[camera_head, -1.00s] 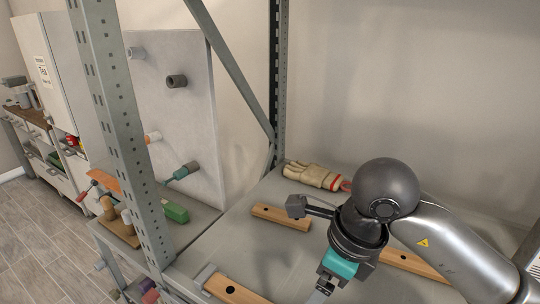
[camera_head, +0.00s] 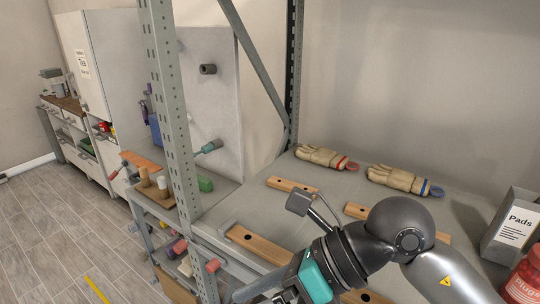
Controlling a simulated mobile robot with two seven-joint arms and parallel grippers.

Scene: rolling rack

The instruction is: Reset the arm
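My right arm comes in from the right over the rack shelf (camera_head: 225,215). Its dark wrist and teal part are bent down toward the front edge of the shelf. My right gripper (camera_head: 287,296) is at the bottom edge of the head view, largely cut off, and I cannot see whether its fingers are open or shut. I see nothing held in it. My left gripper is not in view.
Two work gloves, one with a red band (camera_head: 325,157) and one with a blue band (camera_head: 400,180), lie at the back. Wooden bars (camera_head: 258,243) lie on the shelf. A Pads box (camera_head: 512,228) and red jar (camera_head: 524,280) stand right. A perforated post (camera_head: 172,105) rises left.

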